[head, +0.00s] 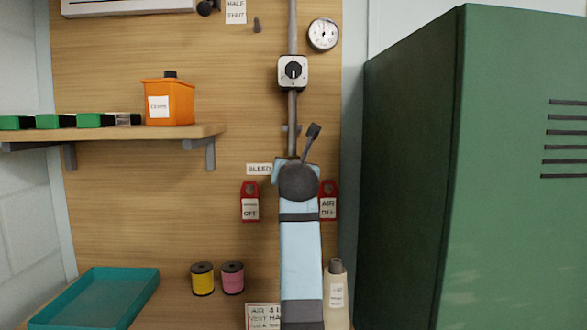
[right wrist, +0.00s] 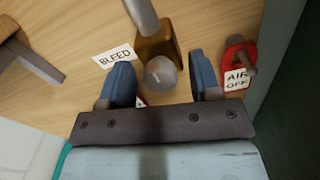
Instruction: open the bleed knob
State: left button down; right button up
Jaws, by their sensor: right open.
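The bleed knob (right wrist: 160,73) is a round grey knob on a brass-coloured block (right wrist: 156,42) below a grey pipe. In the right wrist view it sits between the two blue fingers of my right gripper (right wrist: 160,62). The gripper is open, with a gap visible on each side of the knob. The "BLEED" label (right wrist: 114,57) is to the left of the block. In the head view my right gripper (head: 297,166) is against the board beside the same label (head: 259,169), and my arm hides the knob. My left gripper is not in view.
Red "OFF" tags (head: 250,202) hang on either side of my arm, the right one reading "AIR OFF" (right wrist: 238,75). A dark lever (head: 311,140), selector (head: 293,71) and gauge (head: 323,34) are above. A green cabinet (head: 410,170) stands at right, a shelf (head: 200,132) at left.

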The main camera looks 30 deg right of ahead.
jog(key=c, duration=0.9)
jog(key=shift+c, duration=0.2)
